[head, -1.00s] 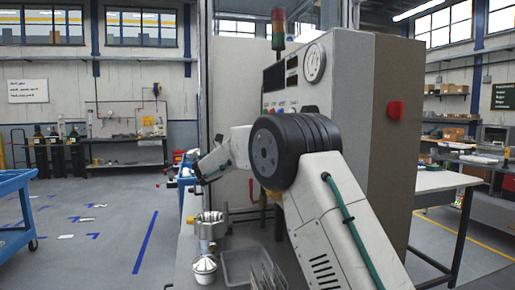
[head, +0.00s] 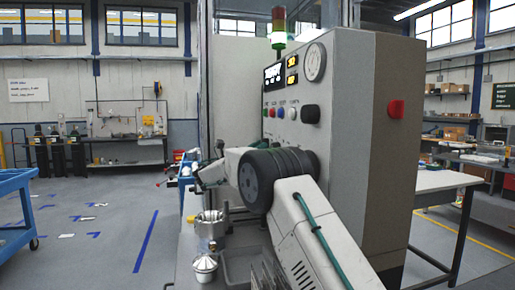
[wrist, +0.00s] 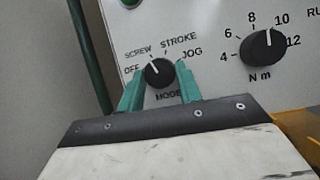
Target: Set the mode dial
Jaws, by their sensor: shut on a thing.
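The mode dial (wrist: 159,73) is a small black knob with a white pointer line, low on a light panel in the wrist view. Printed around it are OFF, SCREW, STROKE and JOG, with MODE below. The line leans up and left, roughly toward SCREW. My gripper (wrist: 161,78) has its green fingers on either side of the knob and is shut on it. In the head view my arm hides the dial and the fingertips. The machine cabinet (head: 365,130) has lit displays (head: 273,76).
A larger black N m dial (wrist: 263,47) sits to the right of the mode dial. In the head view, coloured buttons, a round gauge (head: 316,62) and a red button (head: 396,109) are on the cabinet. A metal cup-like fixture (head: 211,224) stands on the bench below.

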